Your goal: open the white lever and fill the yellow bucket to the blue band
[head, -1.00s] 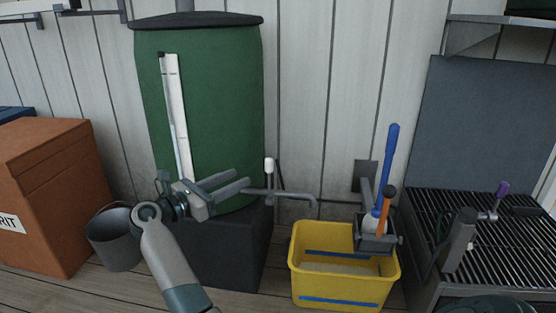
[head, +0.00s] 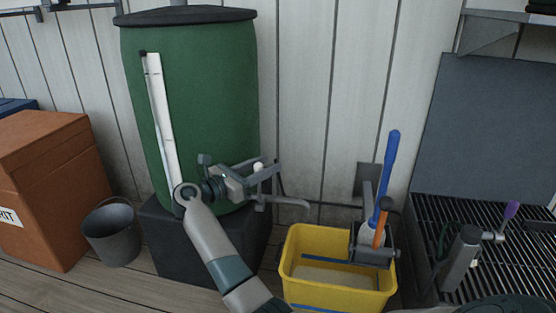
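The white lever (head: 258,167) stands on the tap at the front of the green barrel (head: 200,100). Its white tip shows at my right gripper (head: 276,172), whose fingers are apart beside it. I cannot tell whether they touch it; the lever's lower part is hidden. The grey spout (head: 291,203) runs right from the tap and ends above the back left of the yellow bucket (head: 342,297). A blue band shows on the bucket's inner wall, above a pale bottom. I see no water running from the spout. My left gripper is not in view.
A grey pail (head: 111,236) stands on the floor left of the barrel's black stand (head: 180,247). An orange box (head: 50,180) is farther left. A holder with blue and orange handled tools (head: 388,180) overhangs the bucket's back right. A slatted bench (head: 425,222) stands at right.

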